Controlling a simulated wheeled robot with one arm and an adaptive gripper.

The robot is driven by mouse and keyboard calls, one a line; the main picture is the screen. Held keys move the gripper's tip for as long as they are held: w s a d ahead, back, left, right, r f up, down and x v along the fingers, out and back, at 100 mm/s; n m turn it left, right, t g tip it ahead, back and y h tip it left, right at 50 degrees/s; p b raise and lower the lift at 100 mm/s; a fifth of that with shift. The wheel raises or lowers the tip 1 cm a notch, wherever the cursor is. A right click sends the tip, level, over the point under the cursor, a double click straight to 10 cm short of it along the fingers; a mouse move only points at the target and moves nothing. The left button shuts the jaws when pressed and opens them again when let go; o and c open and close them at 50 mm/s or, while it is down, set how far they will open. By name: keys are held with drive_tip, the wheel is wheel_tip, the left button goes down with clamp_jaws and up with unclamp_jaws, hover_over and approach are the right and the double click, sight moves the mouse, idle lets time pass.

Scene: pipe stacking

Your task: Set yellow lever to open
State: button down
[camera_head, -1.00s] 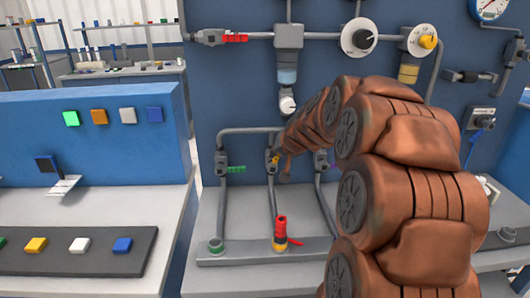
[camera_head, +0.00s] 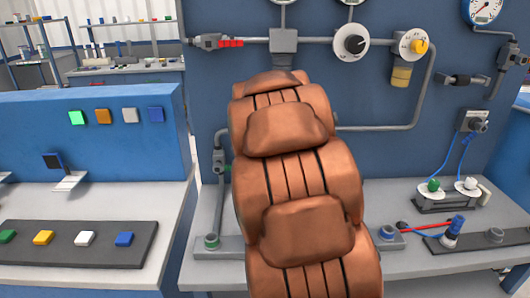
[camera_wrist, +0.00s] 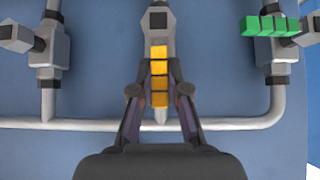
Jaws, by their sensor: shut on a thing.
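In the wrist view, the yellow lever (camera_wrist: 159,53) is a ribbed handle on a grey valve (camera_wrist: 158,20). It lies in line with the valve's vertical pipe. My gripper (camera_wrist: 160,80) is shut on it, with one finger along each side. In the head view my arm covers the yellow lever, its valve and my gripper.
A green lever (camera_wrist: 269,26) lies crosswise on the neighbouring valve at the right of the wrist view. Another grey valve (camera_wrist: 47,50) is at the left. A grey cross pipe (camera_wrist: 80,124) runs behind my fingers.

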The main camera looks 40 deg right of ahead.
drive_tip(key=shift+f, duration=0.15)
drive_tip(key=c, duration=1.1)
unclamp_jaws()
drive_tip(key=shift+c, duration=0.2)
drive_tip(key=v, duration=1.2)
drive_tip(key=shift+s+a, duration=0.1)
